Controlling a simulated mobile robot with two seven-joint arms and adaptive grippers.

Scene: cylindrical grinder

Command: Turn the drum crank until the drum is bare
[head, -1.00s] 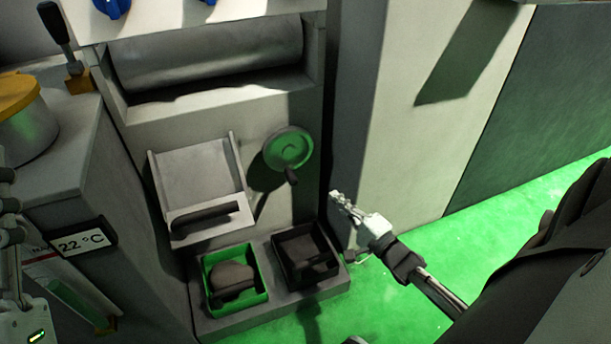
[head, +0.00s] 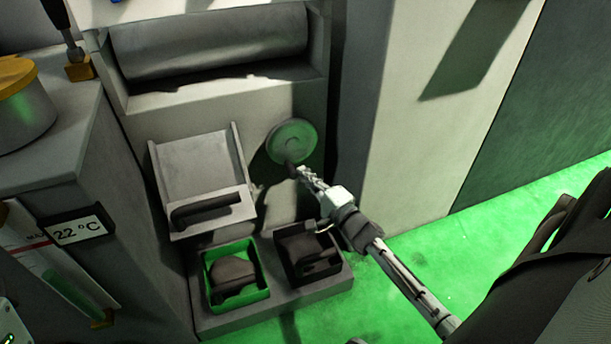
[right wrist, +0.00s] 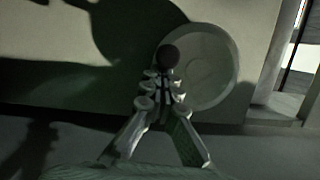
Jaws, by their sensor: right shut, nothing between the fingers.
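The drum (head: 215,42) is a grey cylinder in a recess at the top of the machine front; I cannot tell whether anything is wrapped on it. The drum crank (head: 296,138) is a round green-lit disc on the machine front, with a dark knob (head: 290,167) at its lower edge. My right gripper (head: 304,174) is just right of the knob in the head view. In the right wrist view the gripper (right wrist: 164,84) is shut with nothing held, and the knob (right wrist: 168,56) shows just beyond its fingertips. Contact is unclear. My left gripper is out of view.
Below the crank, a ledge bears a green bin (head: 210,292) and a black bin (head: 290,270), each holding dark items. A sloped grey tray (head: 195,165) with a dark handle is left of the crank. A grey column (head: 400,170) stands to the right. Green floor is open at right.

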